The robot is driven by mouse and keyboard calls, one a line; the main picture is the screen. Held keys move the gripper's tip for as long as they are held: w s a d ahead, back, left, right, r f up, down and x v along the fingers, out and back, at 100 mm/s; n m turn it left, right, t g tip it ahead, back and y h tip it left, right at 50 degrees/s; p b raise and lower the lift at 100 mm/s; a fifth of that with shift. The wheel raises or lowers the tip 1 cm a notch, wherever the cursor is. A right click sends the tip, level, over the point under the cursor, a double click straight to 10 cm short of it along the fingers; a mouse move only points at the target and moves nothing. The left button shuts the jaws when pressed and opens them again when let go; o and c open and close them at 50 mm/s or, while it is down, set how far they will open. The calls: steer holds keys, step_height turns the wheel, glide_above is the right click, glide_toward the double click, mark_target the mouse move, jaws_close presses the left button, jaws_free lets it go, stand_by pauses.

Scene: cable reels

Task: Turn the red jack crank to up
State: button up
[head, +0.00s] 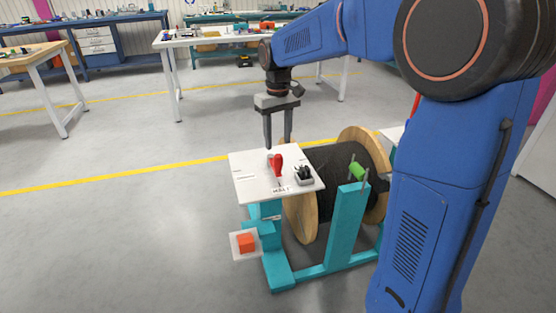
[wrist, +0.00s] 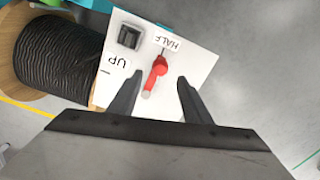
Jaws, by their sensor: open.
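The red jack crank (head: 277,164) stands on a white panel (head: 250,186) on top of the teal reel stand in the head view. In the wrist view the crank (wrist: 155,76) lies with its thin pointer end toward the HALF label (wrist: 160,40). The UP label (wrist: 117,62) is on the panel to the left of the crank. My gripper (head: 279,146) points down just behind the crank in the head view. In the wrist view my gripper (wrist: 157,80) is open, with one finger on each side of the crank and gaps on both sides.
A black switch block (head: 304,174) sits on the panel right of the crank. A wooden cable reel (head: 325,180) stands in the teal stand (head: 347,230) behind it. The floor to the left is free.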

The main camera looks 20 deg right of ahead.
mark_target(278, 155)
step_height(278, 155, down, 9)
steer(key=shift+r, duration=0.2)
stand_by(0.3)
jaws_close()
